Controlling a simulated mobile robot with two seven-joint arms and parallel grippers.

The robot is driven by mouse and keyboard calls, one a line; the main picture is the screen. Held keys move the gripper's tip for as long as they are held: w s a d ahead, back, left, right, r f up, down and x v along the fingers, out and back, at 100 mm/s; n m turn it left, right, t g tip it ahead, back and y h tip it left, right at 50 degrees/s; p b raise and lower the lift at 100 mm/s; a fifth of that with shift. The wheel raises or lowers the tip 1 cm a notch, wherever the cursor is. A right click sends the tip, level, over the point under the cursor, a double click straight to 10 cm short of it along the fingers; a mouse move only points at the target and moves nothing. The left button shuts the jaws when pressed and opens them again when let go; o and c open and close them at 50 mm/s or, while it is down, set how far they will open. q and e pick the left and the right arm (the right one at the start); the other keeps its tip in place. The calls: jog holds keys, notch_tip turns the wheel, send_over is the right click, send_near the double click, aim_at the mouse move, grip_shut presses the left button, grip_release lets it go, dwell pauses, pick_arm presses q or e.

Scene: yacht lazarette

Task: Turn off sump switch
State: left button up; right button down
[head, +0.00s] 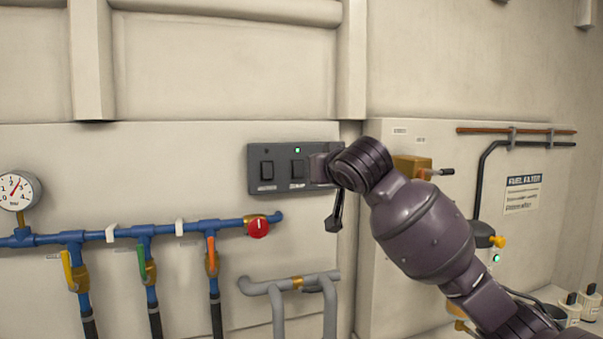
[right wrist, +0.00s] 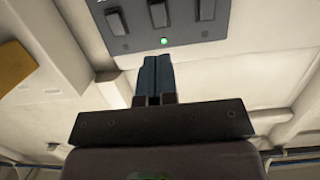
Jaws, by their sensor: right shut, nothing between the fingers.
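A dark grey switch panel (head: 283,148) is fixed to the pale wall, with a lit green lamp (head: 297,150) on its upper part. A left rocker switch (head: 266,171) and a middle rocker switch (head: 297,169) show; the labels are too small to read, so I cannot tell which is the sump switch. My right gripper (head: 320,168) is at the panel's right end and hides part of it. The right wrist view shows three switches, including the middle one (right wrist: 157,13), and my shut, empty fingers (right wrist: 156,70) close to the lamp (right wrist: 164,41). Contact cannot be told. My left gripper is out of view.
Blue pipes with coloured valve handles and a red knob (head: 258,228) run below left, with a pressure gauge (head: 18,190). Grey pipes (head: 290,284) are below the panel. A brass-coloured block (head: 412,167) with a dark lever sits right of the gripper. Wall above the panel is clear.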

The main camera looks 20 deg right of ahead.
aim_at(299, 172)
pick_arm(q)
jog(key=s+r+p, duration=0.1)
jog(key=p, duration=0.2)
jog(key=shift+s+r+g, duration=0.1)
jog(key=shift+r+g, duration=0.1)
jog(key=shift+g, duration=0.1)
pick_arm(e)
jog(key=w, duration=0.4)
jog(key=w+f, duration=0.1)
jog(key=w, duration=0.3)
jog(key=w+f, duration=0.1)
jog(key=w, duration=0.3)
jog(key=shift+w+a+f, duration=0.15)
jog(key=shift+w+f, duration=0.1)
